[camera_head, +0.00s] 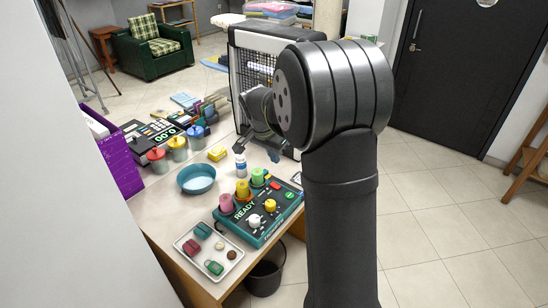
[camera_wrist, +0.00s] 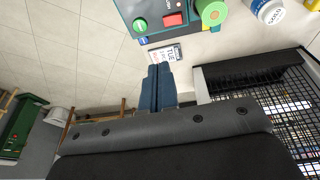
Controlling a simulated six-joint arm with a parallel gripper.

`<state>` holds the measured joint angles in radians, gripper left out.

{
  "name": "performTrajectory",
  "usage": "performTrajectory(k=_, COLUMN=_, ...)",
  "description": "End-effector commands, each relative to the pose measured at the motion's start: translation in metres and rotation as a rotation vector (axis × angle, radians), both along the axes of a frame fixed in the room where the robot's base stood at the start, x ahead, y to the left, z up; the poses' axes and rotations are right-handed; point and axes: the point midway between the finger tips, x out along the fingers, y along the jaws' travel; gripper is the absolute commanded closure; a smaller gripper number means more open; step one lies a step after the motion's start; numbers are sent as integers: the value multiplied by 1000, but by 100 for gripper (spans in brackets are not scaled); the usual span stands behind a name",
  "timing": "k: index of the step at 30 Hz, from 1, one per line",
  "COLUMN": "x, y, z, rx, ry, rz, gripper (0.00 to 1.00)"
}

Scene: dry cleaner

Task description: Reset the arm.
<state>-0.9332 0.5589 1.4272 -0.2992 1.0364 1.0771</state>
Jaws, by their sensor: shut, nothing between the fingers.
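My gripper (camera_wrist: 158,88) shows in the wrist view as two blue fingers closed together with nothing between them. In the head view my gripper (camera_head: 274,155) is small and partly hidden behind my own dark arm, above the counter's right side. The fingers are apart from the objects around them. In the wrist view a small card with printed text (camera_wrist: 165,53) lies just beyond the fingertips.
The counter (camera_head: 165,210) bears a teal console (camera_head: 262,232), a tray (camera_head: 183,240), a blue bowl (camera_head: 196,190), a white bottle (camera_head: 240,162) and a yellow sponge (camera_head: 217,154). A black mesh-fronted unit (camera_head: 240,75) stands close behind my gripper. A bin (camera_head: 264,280) is below the counter.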

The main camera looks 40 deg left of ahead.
Motion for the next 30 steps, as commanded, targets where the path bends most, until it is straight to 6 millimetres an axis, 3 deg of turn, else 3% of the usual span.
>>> performTrajectory(k=8, x=1, y=1, z=-3, rx=-1, ry=0, rz=0, gripper=100)
performTrajectory(k=13, x=5, y=3, z=-16, rx=-2, ry=1, rz=0, gripper=100)
performTrajectory(k=27, x=28, y=18, z=-94, rx=-3, ry=2, rz=-1, gripper=100)
performTrajectory(k=30, x=22, y=18, z=-65, rx=4, ry=-4, rz=0, gripper=100)
